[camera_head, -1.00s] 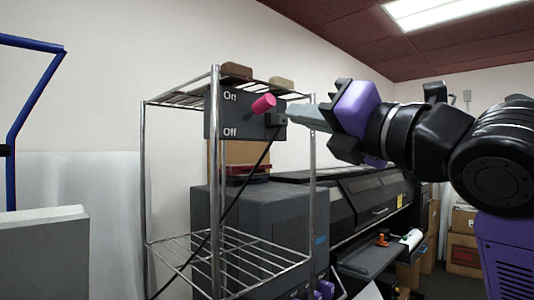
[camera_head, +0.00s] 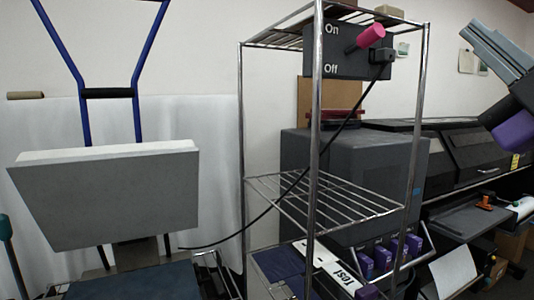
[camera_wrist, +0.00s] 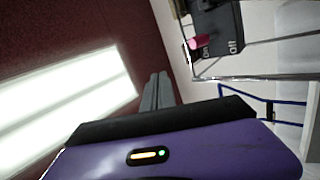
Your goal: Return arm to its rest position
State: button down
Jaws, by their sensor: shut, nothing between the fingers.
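My gripper (camera_head: 492,45) is at the upper right edge of the head view, its grey fingers together and pointing up and left. Most of my arm is outside that view. In the wrist view the grey fingers (camera_wrist: 157,92) are closed together with nothing between them. The dark switch box (camera_head: 345,50) with "On" and "Off" labels hangs at the top of the wire rack. Its pink lever (camera_head: 370,37) points up and right, nearer "On". The box also shows in the wrist view (camera_wrist: 222,30), apart from the fingers.
The chrome wire rack (camera_head: 316,150) stands in the middle, with a black cable running down from the box. A large dark printer (camera_head: 480,150) is behind at right. At left are a grey slab-shaped press (camera_head: 105,195) and a blue tubular handle (camera_head: 137,70).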

jog(key=s+d+f+m+g+h, duration=0.15)
jog(key=f+m+h, duration=0.25)
jog(key=f+m, duration=0.5)
jog(key=s+f+m+h, duration=0.3)
jog(key=f+m+h, duration=0.1)
jog(key=f, duration=1)
jog(key=s+d+f+m+g+h, duration=0.1)
jog(key=s+f+m+h, duration=0.15)
jog(key=f+m, duration=0.65)
jog(key=s+a+f+n+g+y, duration=0.1)
jog(key=s+a+f+g, duration=0.1)
jog(key=s+f, duration=0.6)
jog(key=s+a+f+n+g+y, duration=0.1)
jog(key=s+a+f+g, duration=0.2)
jog(key=s+f, duration=0.6)
jog(key=s+a+f+n+g+y, duration=0.1)
jog(key=s+a+f+g+y, duration=0.1)
jog(key=s+f, duration=0.7)
jog(key=shift+a+f+n+g, duration=0.4)
jog(key=shift+a+f+g, duration=0.15)
jog(key=shift+g, duration=0.2)
jog(key=shift+s+r, duration=0.1)
